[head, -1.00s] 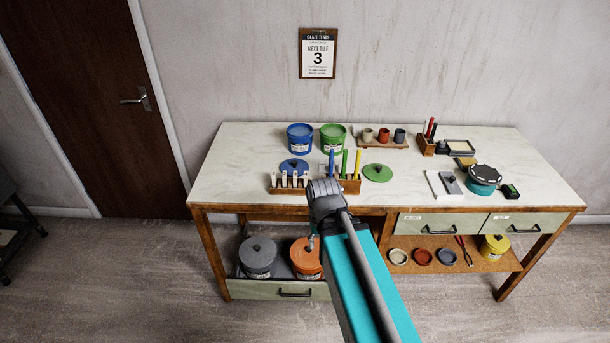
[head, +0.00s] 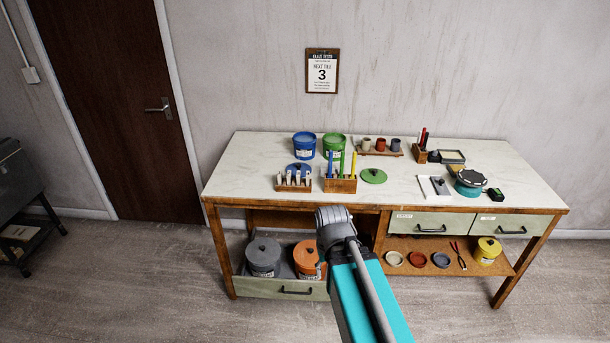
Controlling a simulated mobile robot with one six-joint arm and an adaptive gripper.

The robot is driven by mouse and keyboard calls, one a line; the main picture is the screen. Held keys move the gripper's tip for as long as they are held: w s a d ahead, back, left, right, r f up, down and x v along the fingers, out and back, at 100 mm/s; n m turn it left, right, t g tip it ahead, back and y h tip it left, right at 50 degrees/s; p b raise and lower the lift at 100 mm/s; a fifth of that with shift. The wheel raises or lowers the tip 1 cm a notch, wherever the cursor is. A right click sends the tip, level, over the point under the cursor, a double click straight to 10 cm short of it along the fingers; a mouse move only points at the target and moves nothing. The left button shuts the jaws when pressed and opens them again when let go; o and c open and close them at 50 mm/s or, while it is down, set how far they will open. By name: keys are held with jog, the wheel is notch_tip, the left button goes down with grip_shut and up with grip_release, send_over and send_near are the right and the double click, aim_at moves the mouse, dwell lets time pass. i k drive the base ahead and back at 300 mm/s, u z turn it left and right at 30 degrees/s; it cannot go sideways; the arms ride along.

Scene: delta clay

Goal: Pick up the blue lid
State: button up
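The blue lid (head: 300,168) lies flat on the table top, in front of the blue bucket (head: 304,145). A rack of white tiles (head: 293,183) stands just in front of the lid and partly covers its near edge. My arm reaches in from the bottom of the head view. My gripper's end (head: 335,222) is in front of the table's front edge, lower in the picture than the lid and apart from it. The fingers are hidden behind the wrist, so their opening does not show.
A wooden holder (head: 341,184) with coloured sticks stands right of the lid. An open drawer (head: 270,289) below holds grey and orange buckets. The table's left end (head: 235,175) is clear.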

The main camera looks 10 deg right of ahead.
aim_at(299, 168)
jog(key=z, duration=0.4)
jog(key=i, duration=1.5)
